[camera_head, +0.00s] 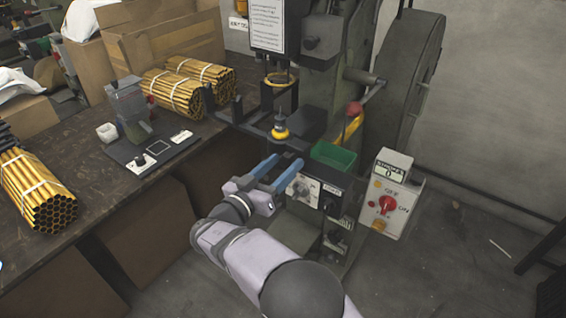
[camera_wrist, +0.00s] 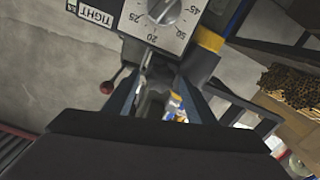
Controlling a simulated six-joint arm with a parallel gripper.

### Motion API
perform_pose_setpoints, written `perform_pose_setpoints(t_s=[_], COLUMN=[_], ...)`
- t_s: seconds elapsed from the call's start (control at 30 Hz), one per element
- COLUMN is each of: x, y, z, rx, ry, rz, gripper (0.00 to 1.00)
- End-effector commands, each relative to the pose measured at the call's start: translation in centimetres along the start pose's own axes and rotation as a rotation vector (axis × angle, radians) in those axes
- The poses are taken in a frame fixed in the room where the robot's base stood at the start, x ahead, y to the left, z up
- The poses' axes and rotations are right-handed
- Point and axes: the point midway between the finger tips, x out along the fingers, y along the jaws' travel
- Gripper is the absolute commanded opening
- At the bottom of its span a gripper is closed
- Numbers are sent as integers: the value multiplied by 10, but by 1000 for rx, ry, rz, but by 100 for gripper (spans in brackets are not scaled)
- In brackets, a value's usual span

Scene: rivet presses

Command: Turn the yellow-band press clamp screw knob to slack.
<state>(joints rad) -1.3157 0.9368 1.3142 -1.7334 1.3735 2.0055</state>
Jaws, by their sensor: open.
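My gripper (camera_head: 287,162) is open, its two blue fingers reaching toward the front of the press beside the dial panel. Nothing shows between the fingers in the wrist view (camera_wrist: 160,88). The press (camera_head: 335,85) stands against the wall, with yellow banding (camera_head: 350,130) beside its column. The numbered dial plate (camera_head: 304,190) has a grey knob; the plate (camera_wrist: 160,30) and knob (camera_wrist: 165,9) are at the top edge of the wrist view, beyond the fingertips. A "TIGHT" label (camera_wrist: 95,14) shows beside it. Which knob is the clamp screw knob, and its setting, I cannot tell.
A green bin (camera_head: 333,156) sits behind the panel. A white control box (camera_head: 391,190) with a red switch stands to the right. A red ball-ended lever (camera_head: 354,109) projects above. The workbench (camera_head: 75,140) at left holds tube bundles (camera_head: 40,190).

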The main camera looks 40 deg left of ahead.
Motion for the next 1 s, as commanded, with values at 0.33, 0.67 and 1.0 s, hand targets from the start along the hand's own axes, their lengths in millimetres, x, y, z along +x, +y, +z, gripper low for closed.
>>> perform_pose_setpoints(t_s=[0.33, 0.67, 1.0], x=[6, 5, 5], y=[0, 0, 0], z=[0, 0, 2], rx=[0, 0, -66], ry=[0, 0, 0], rz=[0, 0, 0], gripper=[50, 9, 9])
